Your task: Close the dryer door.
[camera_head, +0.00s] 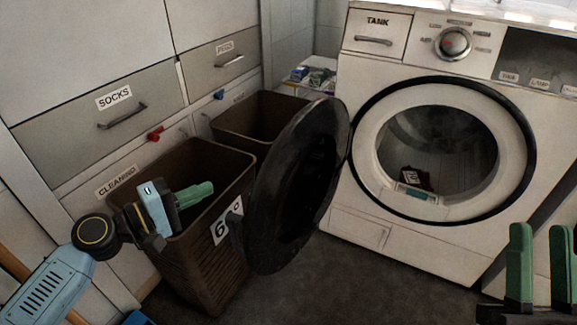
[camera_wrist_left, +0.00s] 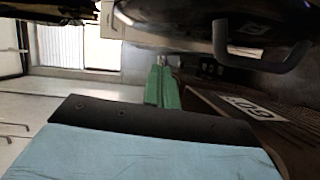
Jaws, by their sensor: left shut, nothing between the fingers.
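The dryer (camera_head: 350,190) stands at the right with its round opening (camera_head: 440,150) uncovered. Its round black dryer door (camera_head: 290,190) is swung wide open to the left, hinged at the left of the opening. A dark handle (camera_head: 236,222) is on the door's outer side; it also shows in the left wrist view (camera_wrist_left: 265,55). My left gripper (camera_head: 208,190) is shut and empty, left of the door and above a brown basket, apart from the handle. Its green fingers are together in the left wrist view (camera_wrist_left: 162,88). My right gripper (camera_head: 540,235) is open and empty at the lower right.
A brown basket (camera_head: 205,275) labelled 60 stands beside and partly behind the door. Another basket (camera_head: 262,115) stands farther back. Drawers labelled SOCKS (camera_head: 75,125) and CLEANING line the left. Dark floor (camera_head: 370,275) is clear before the dryer. A dark item lies inside the drum.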

